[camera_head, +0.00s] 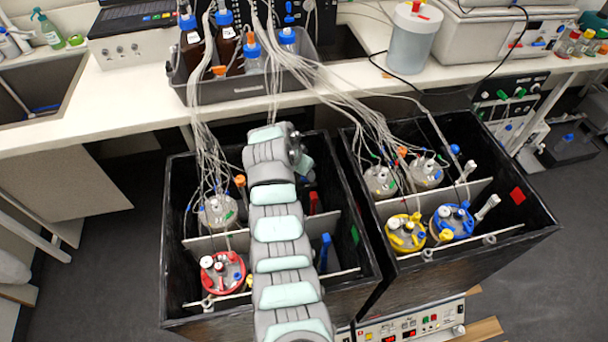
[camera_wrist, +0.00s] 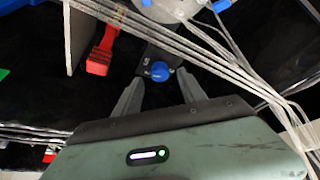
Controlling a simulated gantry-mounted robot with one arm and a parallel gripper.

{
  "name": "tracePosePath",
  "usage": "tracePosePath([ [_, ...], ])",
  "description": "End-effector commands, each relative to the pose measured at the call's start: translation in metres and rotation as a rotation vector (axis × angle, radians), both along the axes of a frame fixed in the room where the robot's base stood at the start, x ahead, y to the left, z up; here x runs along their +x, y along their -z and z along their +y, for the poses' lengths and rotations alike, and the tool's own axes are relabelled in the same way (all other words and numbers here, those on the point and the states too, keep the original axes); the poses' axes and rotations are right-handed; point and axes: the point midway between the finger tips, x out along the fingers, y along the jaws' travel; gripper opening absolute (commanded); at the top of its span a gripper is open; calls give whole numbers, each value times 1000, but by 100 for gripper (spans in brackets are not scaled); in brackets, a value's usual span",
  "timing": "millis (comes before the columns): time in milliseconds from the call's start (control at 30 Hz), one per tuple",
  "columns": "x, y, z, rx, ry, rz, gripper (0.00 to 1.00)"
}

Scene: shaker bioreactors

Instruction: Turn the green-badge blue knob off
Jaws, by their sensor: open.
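A round blue knob (camera_wrist: 160,73) sits on a dark block with small white marks, in the upper middle of the wrist view. My gripper (camera_wrist: 160,79) is open, with one finger on each side of the knob. I cannot tell whether the fingers touch it. A green badge (camera_head: 354,234) is on the inner wall of the left black box (camera_head: 178,270) in the head view. A green patch also shows at the left edge of the wrist view (camera_wrist: 16,80). In the head view my arm reaches over the left box, and the knob and my fingertips are hidden.
A red handle (camera_wrist: 101,55) stands left of the knob, beside a pale divider. Clear tubes (camera_wrist: 195,62) cross the wrist view near the right finger. A red-lidded vessel (camera_head: 222,272) stands in the left box. The right black box (camera_head: 520,230) holds yellow- and blue-lidded vessels.

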Motion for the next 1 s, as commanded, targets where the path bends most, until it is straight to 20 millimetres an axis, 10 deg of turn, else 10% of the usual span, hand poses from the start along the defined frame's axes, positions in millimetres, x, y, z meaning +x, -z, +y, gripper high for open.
tracePosePath([
  [667,8,24,-6,0,1,-2,48],
  [1000,8,24,-6,0,1,0,22],
])
